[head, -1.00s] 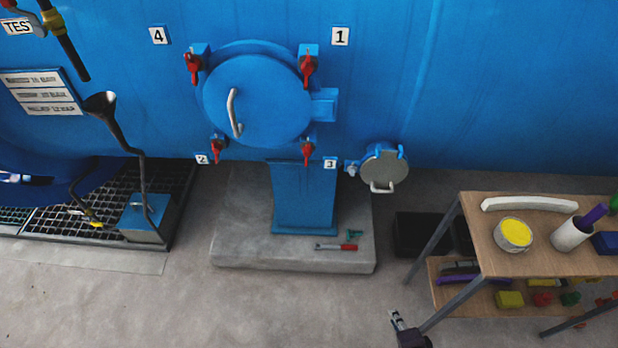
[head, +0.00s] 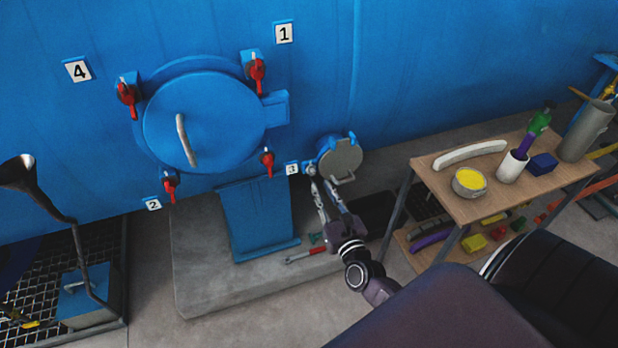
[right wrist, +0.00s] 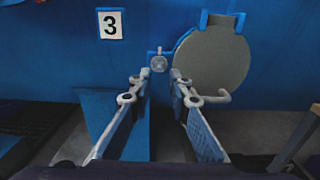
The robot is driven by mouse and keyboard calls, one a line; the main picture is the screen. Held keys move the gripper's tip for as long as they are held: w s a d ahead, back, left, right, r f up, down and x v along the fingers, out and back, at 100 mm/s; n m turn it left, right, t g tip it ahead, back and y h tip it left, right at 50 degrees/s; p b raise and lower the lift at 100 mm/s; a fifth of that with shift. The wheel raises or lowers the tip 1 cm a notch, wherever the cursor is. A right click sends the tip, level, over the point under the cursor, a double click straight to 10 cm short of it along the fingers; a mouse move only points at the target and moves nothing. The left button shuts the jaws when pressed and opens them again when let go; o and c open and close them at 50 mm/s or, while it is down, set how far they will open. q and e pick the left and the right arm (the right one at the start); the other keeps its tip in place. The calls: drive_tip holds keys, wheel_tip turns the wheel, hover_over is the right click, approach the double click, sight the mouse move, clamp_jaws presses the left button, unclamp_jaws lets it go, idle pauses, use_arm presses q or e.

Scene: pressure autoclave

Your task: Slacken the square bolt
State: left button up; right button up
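The small round grey hatch (head: 342,160) sits on the blue wall, right of the big door. In the right wrist view the hatch (right wrist: 212,68) has a small round grey bolt (right wrist: 158,63) on a blue lug at its left side; whether its head is square is too small to tell. My right gripper (head: 318,179) is raised in front of the lug. In the right wrist view my right gripper (right wrist: 168,77) is open and empty, its two fingers pointing toward the bolt, just below it in the picture. Contact cannot be made out. My left gripper is out of view.
The big blue door (head: 203,120) has several red clamps. A red-handled tool (head: 304,255) lies on the concrete plinth (head: 215,290). A wooden shelf trolley (head: 500,200) stands to the right, holding loose objects. The number 3 plate (right wrist: 110,25) is left of the bolt.

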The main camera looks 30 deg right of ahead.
sight(313, 174)
drive_tip(key=x, duration=0.5)
drive_tip(key=shift+w, duration=0.35)
clamp_jaws()
